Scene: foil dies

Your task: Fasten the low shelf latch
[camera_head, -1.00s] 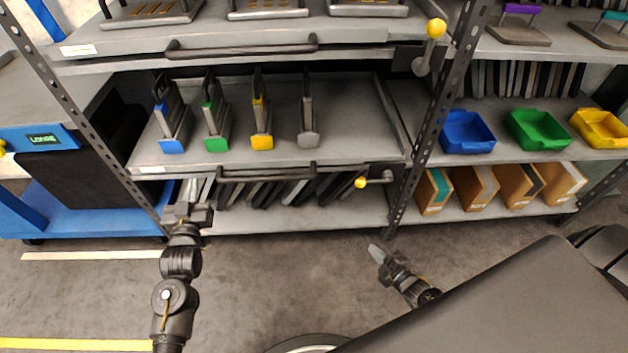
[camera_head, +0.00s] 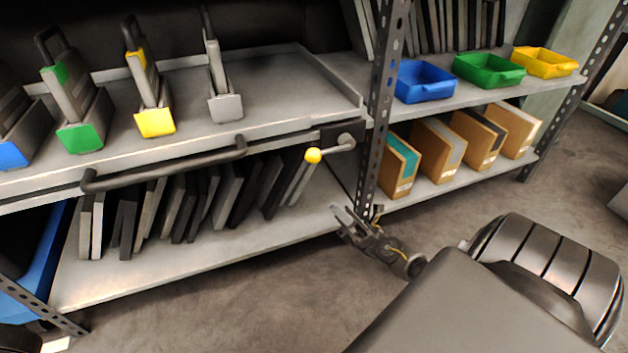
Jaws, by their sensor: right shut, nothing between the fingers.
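The low shelf latch (camera_head: 328,151) is a short lever with a yellow ball knob at the front right corner of the low pull-out shelf (camera_head: 285,95). Its lever points left from the pivot, nearly level, with the knob slightly lower. The shelf's dark bar handle (camera_head: 165,166) runs along its front edge. My right gripper (camera_head: 342,213) is shut and empty. In the picture it is below the latch, near the foot of the perforated post, and apart from the knob. My left gripper is out of view.
Blue, green and yellow dies stand on the low shelf with a grey one (camera_head: 225,106). Leaning plates (camera_head: 190,205) fill the bay below. The perforated post (camera_head: 378,110) stands right of the latch. Bins (camera_head: 424,82) and cardboard files (camera_head: 437,150) are farther right. The floor in front is clear.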

